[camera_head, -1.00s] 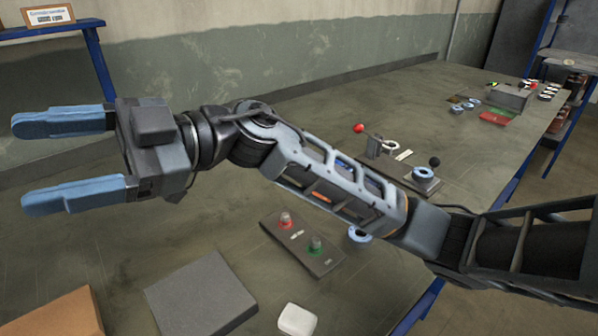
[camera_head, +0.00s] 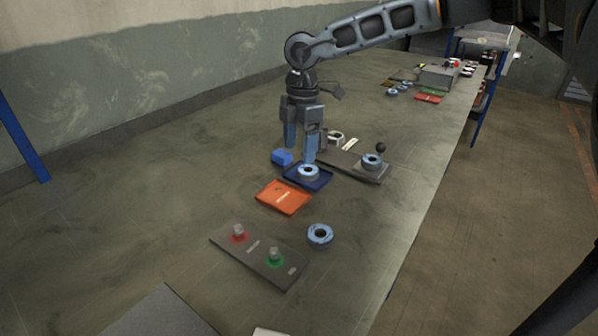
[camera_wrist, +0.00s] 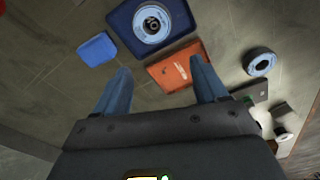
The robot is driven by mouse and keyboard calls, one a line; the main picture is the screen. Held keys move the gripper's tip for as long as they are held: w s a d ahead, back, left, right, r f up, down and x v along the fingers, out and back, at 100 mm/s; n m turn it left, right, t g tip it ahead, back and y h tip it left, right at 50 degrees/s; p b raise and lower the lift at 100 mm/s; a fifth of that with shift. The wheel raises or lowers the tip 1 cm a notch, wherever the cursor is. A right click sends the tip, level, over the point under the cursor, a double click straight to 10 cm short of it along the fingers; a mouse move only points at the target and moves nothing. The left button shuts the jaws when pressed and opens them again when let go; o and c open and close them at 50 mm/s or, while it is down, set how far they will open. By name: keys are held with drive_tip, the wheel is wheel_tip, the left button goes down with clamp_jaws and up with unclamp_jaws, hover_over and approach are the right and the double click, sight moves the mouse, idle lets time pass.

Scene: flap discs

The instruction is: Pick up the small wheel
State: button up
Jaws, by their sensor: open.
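Several pale-blue wheels with dark centres are in view; I cannot tell for sure which is the small one. One wheel (camera_head: 308,171) lies in a dark blue tray (camera_head: 323,184); it also shows at the top of the wrist view (camera_wrist: 151,24). Another wheel (camera_head: 320,234) lies on the bare table nearer me, and a wheel (camera_wrist: 261,63) lies at the right of the wrist view. A third wheel (camera_head: 372,161) sits on a grey plate with a black knob. My gripper (camera_head: 300,155) points down beside the blue tray, open, with nothing between its fingers (camera_wrist: 160,66).
A blue block (camera_head: 282,157) lies left of the tray. An orange tray or plate (camera_head: 284,197) lies in front of it. A grey panel (camera_head: 258,258) carries red and green buttons. More wheels (camera_head: 399,87) and a grey box (camera_head: 439,76) stand far back. The table's left side is clear.

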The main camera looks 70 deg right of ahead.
sight(308, 173)
drive_tip(key=shift+m+h, duration=0.3)
drive_tip(key=shift+s+d+f+p, duration=0.25)
drive_tip(key=shift+d+f, duration=0.2)
drive_tip(key=shift+f, duration=0.75)
drive_tip(key=shift+s+d+f+p, duration=0.25)
drive_tip(key=shift+d+f, duration=0.25)
drive_tip(key=shift+f, duration=0.75)
drive_tip(key=shift+s+d+f+p, duration=0.2)
drive_tip(key=shift+d+f, duration=0.25)
drive_tip(key=shift+f, duration=0.75)
drive_tip(key=c, duration=0.9)
